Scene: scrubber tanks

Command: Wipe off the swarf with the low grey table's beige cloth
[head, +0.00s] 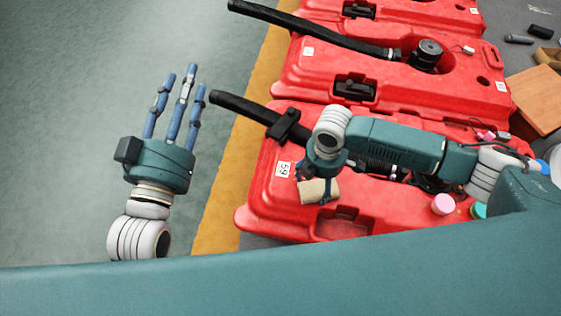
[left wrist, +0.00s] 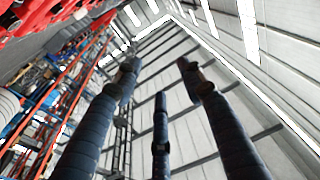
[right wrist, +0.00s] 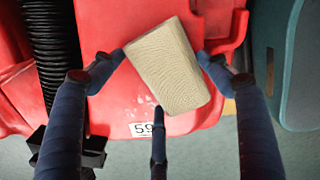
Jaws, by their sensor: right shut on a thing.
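The beige cloth (right wrist: 168,68) looks like a thick block with a wavy pattern. My right gripper (head: 318,184) is shut on it, with fingers at both sides. In the head view the cloth (head: 319,192) is over the near end of the nearest red tank (head: 258,195), by a white label marked 59. I cannot tell whether it touches the tank. Small pale specks (right wrist: 141,106), perhaps swarf, show on the red surface by the label in the right wrist view. My left gripper (head: 181,90) is open and empty, fingers spread, over the floor left of the tanks.
More red tanks (head: 300,62) stand behind, with black hoses (head: 315,34) jutting left. A pink cap (head: 443,204) and a teal cap (head: 478,211) are at the right. A brown box (head: 537,98) is at far right. The green floor (head: 90,90) at left is clear.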

